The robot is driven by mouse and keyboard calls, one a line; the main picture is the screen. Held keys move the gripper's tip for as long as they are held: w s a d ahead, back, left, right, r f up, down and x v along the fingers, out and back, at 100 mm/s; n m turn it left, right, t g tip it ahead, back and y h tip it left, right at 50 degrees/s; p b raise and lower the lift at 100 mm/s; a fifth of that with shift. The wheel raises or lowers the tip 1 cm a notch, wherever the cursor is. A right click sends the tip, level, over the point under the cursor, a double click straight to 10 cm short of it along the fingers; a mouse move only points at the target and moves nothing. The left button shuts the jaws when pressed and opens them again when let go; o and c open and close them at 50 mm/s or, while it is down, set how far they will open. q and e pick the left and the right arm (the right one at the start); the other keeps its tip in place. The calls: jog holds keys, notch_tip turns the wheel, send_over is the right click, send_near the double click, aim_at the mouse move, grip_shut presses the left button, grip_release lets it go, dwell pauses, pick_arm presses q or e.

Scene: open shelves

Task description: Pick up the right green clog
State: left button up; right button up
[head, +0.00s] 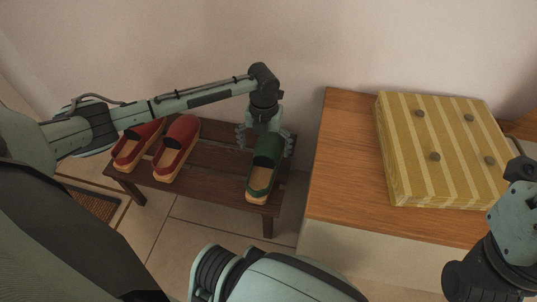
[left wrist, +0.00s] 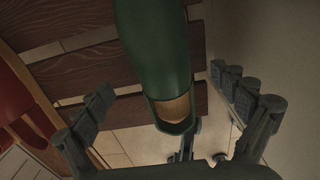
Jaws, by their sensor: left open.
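One green clog (head: 263,167) with a tan sole stands near the right end of a dark slatted wooden bench (head: 215,161); no second green clog shows. My left gripper (head: 266,140) is open over the clog's far end, with fingers on either side of it. In the left wrist view the green clog (left wrist: 160,45) lies between the spread fingers of the left gripper (left wrist: 161,82). Gaps show on both sides, so the fingers look apart from it. Part of my right arm shows at the right edge, but I do not see its gripper.
Two red clogs, one on the left (head: 138,144) and one on the right (head: 176,148), stand on the bench's left part. A wooden-topped cabinet (head: 340,190) with a yellow striped cushion (head: 440,150) stands to the right. The wall (head: 330,45) is close behind the bench.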

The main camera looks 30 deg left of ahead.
aim_at(265, 160)
pick_arm(q)
notch_tip(265, 160, down, 5)
jog(key=shift+s+d+f+b, duration=0.15)
jog(key=shift+f+b, duration=0.05)
jog(key=shift+b, duration=0.8)
jog(key=shift+c, duration=0.3)
jog(key=c, duration=1.5)
